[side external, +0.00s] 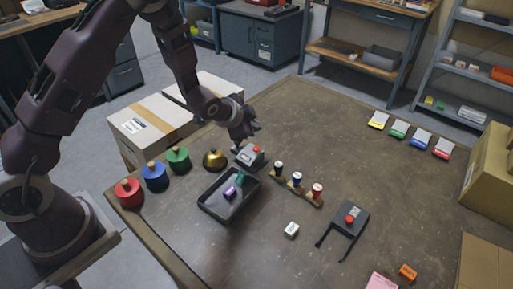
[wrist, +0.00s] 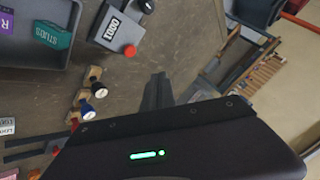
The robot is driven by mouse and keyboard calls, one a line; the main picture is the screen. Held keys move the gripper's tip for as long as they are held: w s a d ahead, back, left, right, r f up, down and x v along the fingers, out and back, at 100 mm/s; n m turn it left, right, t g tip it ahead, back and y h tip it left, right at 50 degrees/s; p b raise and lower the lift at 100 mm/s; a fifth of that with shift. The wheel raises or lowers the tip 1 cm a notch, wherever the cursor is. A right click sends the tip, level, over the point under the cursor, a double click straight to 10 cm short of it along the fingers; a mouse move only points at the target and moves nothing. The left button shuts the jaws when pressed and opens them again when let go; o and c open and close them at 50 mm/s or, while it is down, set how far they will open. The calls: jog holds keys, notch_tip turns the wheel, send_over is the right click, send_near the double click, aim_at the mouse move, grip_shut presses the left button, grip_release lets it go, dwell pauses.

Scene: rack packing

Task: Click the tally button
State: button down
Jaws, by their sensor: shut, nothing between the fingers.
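The tally counter (side external: 247,157) is a small grey box with a white number display and a red button (side external: 256,149) on top. In the wrist view the counter (wrist: 112,30) is at the upper middle, its display seeming to read 0001, with the red button (wrist: 130,51) at its lower right corner. My gripper (side external: 239,147) is close above and behind the counter in the side view. In the wrist view my gripper's fingers (wrist: 158,88) are shut and empty, to the lower right of the button and apart from it. Their exact height above it is unclear.
A black tray (side external: 213,214) with purple and green blocks is in front of the counter. A brass bell (side external: 215,159) stands left of it, a row of several stamps (side external: 297,181) right. Another device with a red button (side external: 351,217) sits farther right. Several coloured knobbed weights line the left edge.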

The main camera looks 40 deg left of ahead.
aim_at(254, 150)
notch_tip(254, 150, up, 4)
jog(key=shift+f, duration=0.1)
jog(key=shift+f, duration=4.4)
jog(key=shift+f, duration=0.15)
jog(key=shift+f, duration=0.3)
jog(key=shift+f, duration=0.5)
jog(key=shift+r, duration=0.95)
